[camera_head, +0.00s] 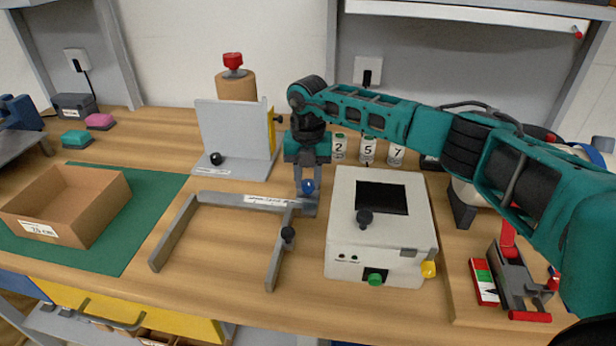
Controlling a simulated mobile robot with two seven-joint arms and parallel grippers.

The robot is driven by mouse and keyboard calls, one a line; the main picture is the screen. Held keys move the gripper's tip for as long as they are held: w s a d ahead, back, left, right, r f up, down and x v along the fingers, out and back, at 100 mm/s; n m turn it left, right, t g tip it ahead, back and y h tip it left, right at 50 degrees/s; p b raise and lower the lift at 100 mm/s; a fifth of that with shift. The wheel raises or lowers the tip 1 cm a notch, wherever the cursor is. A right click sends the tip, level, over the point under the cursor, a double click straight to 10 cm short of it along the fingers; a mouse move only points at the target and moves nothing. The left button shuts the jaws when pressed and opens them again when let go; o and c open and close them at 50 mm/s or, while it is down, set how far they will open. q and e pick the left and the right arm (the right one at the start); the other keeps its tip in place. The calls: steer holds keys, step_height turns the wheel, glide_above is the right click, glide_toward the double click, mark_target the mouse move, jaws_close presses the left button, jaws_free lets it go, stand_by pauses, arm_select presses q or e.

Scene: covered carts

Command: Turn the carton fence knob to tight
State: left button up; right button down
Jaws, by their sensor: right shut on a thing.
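The carton fence (232,199) is a grey U-shaped frame lying on the wooden bench, with a white label on its back bar. A blue knob (308,187) shows at the right end of that bar. A black knob (288,234) sits on the fence's right arm. My right gripper (308,184) points down at the right rear corner of the fence and is shut on the blue knob. The fingers partly cover the knob, and its tight mark cannot be made out. My left gripper is not in view.
A white box device (342,238) stands close to the right of the gripper. A grey bracket (232,128) stands behind the fence. An open cardboard carton (95,225) lies on a green mat (150,205) at left. Several numbered white cylinders stand behind the device.

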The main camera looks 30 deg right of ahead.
mark_target(308, 183)
stand_by(0.3)
steer(key=c, duration=0.8)
jaws_free()
step_height(308, 183, up, 13)
steer(key=shift+b, duration=0.35)
steer(key=shift+f, duration=0.1)
